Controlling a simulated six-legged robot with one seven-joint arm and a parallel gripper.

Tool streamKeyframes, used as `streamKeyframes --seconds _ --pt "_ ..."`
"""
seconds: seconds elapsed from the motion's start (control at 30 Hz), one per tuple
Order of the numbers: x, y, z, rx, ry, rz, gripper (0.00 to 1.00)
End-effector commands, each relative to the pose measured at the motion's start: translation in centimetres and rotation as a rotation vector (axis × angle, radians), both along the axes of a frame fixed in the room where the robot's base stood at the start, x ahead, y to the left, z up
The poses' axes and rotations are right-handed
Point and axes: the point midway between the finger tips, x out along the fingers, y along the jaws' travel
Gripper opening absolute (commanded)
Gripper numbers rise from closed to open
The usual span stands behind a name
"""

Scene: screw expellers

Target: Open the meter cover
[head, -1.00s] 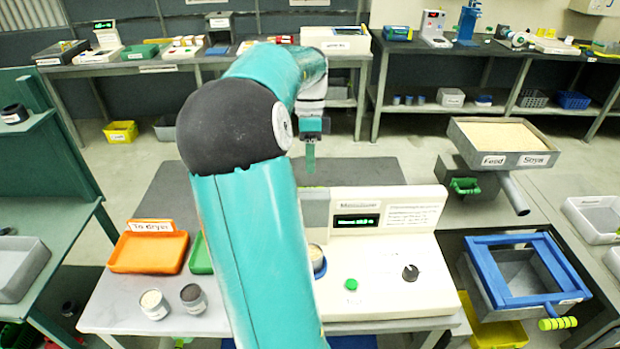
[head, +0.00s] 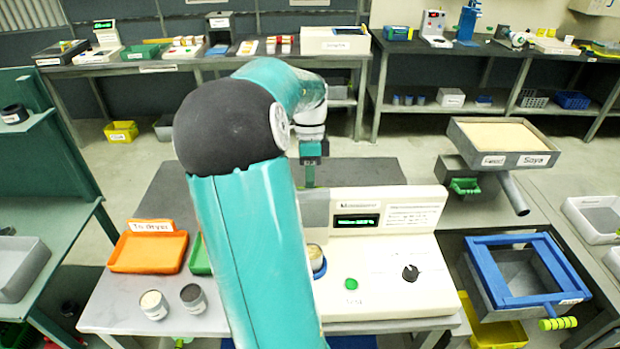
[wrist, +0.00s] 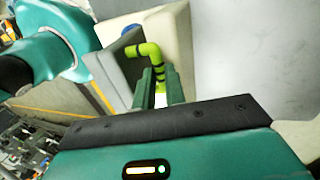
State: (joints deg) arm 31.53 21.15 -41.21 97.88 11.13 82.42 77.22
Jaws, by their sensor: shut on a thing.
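The meter (head: 375,260) is a cream box on the bench, with a lit green display. A grey cover (head: 316,207) at its left end is partly hidden by my arm, and it shows as a grey block in the wrist view (wrist: 126,75). A bent yellow-green handle (wrist: 150,50) with black bands stands at this grey block. My gripper (wrist: 160,82) is shut on the handle's lower part, with a green finger on each side. In the head view my gripper (head: 309,180) points down behind the meter's left end. The handle is hidden there.
An orange tray (head: 150,253) and two small cups (head: 153,304) stand left of my arm. A cup (head: 316,256) sits at the meter's left front. A green button (head: 351,284) and black knob (head: 410,273) are on the meter. A feed tray (head: 505,140) stands right.

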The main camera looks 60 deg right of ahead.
Motion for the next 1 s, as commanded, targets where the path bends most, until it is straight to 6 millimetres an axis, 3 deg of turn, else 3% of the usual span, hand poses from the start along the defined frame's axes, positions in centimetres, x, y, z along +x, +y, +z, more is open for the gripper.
streamKeyframes --seconds 0.63,1.0 --pt "-1.3 2.5 1.1 -0.201 -0.105 0.001 0.00" --pt "-1.6 3.1 1.2 -0.205 -0.103 -0.001 0.00"
